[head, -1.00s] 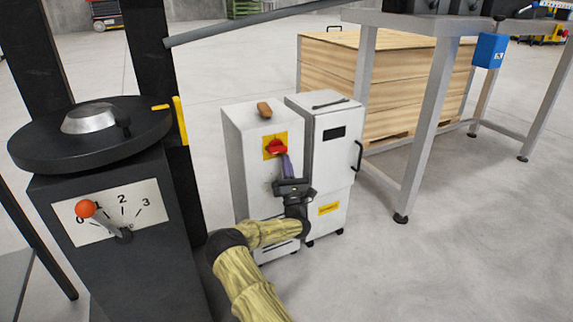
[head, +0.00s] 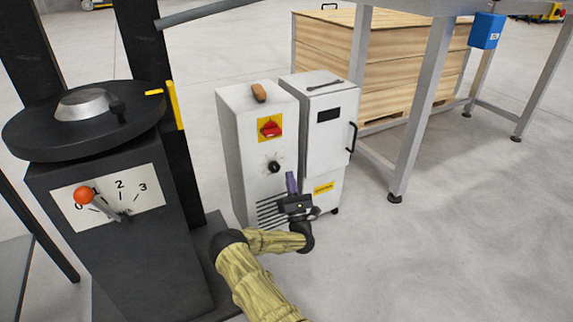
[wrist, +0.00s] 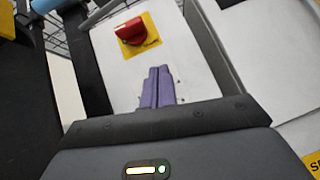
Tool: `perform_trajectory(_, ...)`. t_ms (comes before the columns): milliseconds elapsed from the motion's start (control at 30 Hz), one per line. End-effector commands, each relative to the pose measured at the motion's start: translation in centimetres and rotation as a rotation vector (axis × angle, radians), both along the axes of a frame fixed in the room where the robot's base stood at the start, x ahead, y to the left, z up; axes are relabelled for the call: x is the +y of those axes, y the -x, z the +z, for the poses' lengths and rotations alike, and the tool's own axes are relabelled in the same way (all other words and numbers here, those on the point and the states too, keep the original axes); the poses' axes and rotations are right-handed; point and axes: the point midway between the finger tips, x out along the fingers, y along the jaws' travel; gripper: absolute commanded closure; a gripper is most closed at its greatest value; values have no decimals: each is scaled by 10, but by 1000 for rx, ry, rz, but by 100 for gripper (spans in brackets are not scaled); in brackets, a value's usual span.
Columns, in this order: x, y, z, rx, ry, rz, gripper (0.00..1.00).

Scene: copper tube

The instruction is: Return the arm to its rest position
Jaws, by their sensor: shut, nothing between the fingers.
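My gripper (head: 291,182) is in front of the lower part of a white cabinet (head: 240,115), low and below its red switch. In the wrist view its two purple fingers (wrist: 157,87) lie side by side, shut with nothing between them. The red rotary switch (head: 270,128) sits on a yellow plate and also shows in the wrist view (wrist: 131,32), beyond the fingertips. A black knob (head: 274,167) is below the switch. My yellow-sleeved arm reaches up from the bottom of the head view. Whether the gripper touches the cabinet cannot be told.
A dark machine (head: 110,240) with an orange-knobbed lever (head: 84,195) stands at left. A second white cabinet (head: 322,120) with a black handle adjoins on the right. Behind are a wooden crate (head: 385,65) and a grey table (head: 425,110). The floor (head: 450,240) at right is clear.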

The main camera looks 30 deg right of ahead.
Motion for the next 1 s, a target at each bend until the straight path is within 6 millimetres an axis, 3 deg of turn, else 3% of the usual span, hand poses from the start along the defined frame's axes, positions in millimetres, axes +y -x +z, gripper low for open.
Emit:
perform_trajectory(667, -4, 3, 1, 2, -25, -5, 100)
perform_trajectory(833, -28, 1, 26, 16, -222, -29, 100)
perform_trajectory(1000, -59, 3, 49, 27, -585, -53, 100)
